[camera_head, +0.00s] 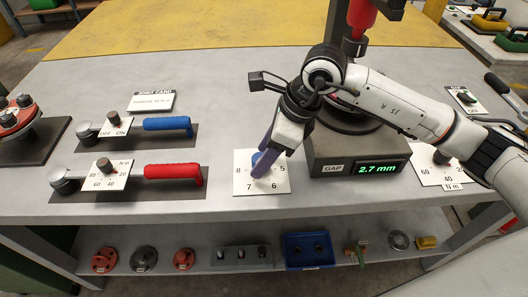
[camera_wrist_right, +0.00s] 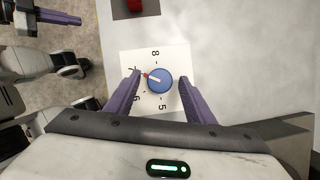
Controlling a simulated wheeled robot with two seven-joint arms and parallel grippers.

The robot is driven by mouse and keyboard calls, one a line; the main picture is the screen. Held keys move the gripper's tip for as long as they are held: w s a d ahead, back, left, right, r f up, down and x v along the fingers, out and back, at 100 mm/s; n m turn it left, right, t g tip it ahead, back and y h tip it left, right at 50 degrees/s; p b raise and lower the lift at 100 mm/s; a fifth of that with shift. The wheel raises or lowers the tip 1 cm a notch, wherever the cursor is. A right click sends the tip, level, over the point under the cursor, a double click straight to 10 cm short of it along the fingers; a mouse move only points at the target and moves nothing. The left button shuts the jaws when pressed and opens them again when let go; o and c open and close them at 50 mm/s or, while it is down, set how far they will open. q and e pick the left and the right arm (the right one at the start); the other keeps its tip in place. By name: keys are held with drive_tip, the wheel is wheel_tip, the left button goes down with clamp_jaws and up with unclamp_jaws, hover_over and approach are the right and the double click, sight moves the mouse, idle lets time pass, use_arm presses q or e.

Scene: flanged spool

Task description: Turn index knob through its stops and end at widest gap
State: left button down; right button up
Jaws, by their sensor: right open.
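The index knob (camera_wrist_right: 160,80) is round and blue with a white pointer tipped red, aimed at about the 7 mark. It sits on a white plate (camera_wrist_right: 171,53) marked 5, 6, 7 and 8. In the head view the knob (camera_head: 268,157) is partly hidden by my right gripper (camera_head: 259,168). In the right wrist view my right gripper (camera_wrist_right: 159,79) is open, its purple fingers on either side of the knob with gaps showing. The gap display (camera_head: 378,168) reads 2.7 mm. A purple finger of my left gripper (camera_wrist_right: 52,16) shows at upper left in the right wrist view.
Left of the knob lie a red-handled tool (camera_head: 172,172) and a blue-handled tool (camera_head: 167,123) with dial cards. The dark gap-display base stands close right of the plate. Another dial card (camera_head: 432,171) is farther right. Bare bench surrounds the plate's left side.

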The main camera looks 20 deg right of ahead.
drive_tip(key=c, duration=1.1)
drive_tip(key=shift+o, duration=0.2)
